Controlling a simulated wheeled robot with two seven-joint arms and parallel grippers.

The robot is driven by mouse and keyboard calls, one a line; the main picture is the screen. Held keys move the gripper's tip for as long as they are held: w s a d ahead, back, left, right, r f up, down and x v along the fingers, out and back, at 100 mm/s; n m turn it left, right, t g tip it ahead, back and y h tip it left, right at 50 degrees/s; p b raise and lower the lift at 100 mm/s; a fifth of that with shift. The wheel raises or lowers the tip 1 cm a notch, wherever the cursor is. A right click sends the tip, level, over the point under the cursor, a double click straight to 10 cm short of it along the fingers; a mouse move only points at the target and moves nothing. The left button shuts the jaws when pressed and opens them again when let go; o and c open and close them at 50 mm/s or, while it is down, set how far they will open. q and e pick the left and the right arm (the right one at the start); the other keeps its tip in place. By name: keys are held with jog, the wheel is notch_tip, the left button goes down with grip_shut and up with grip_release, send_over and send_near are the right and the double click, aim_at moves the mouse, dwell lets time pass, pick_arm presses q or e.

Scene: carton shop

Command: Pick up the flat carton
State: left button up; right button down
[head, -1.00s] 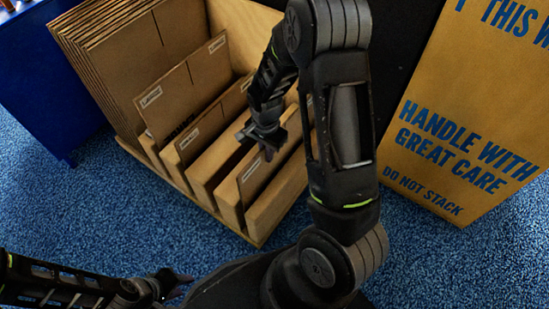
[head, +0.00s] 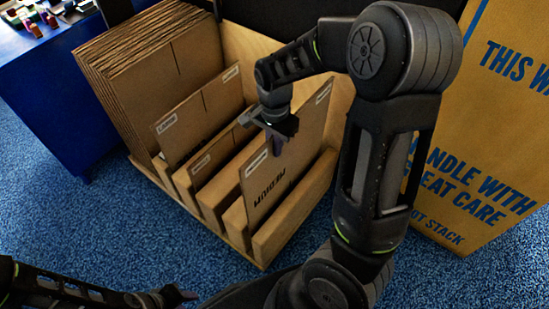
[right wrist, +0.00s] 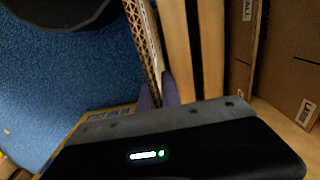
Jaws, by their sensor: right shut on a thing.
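The flat carton (head: 285,180) is a brown cardboard sheet with a white label and the printed word MEDIUM. It stands raised and tilted at the front right slot of the wooden rack (head: 262,245). My right gripper (head: 277,143) is shut on its upper edge. In the right wrist view the carton's corrugated edge (right wrist: 148,45) runs between the purple fingertips (right wrist: 158,92). Its lower edge is hidden behind the rack's front divider. My left gripper (head: 172,297) is at the bottom left, far from the rack; its jaw opening is unclear.
Other flat cartons (head: 195,115) stand in the rack, with a thick stack (head: 150,50) at its left. A blue table (head: 55,90) with small items is at the far left. A large printed carton (head: 490,130) stands at right. Blue carpet lies in front.

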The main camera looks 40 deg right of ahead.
notch_tip(320, 180, up, 10)
jog(key=shift+r+p, duration=0.1)
jog(key=shift+p, duration=0.9)
notch_tip(320, 180, up, 29)
jog(key=p, duration=2.5)
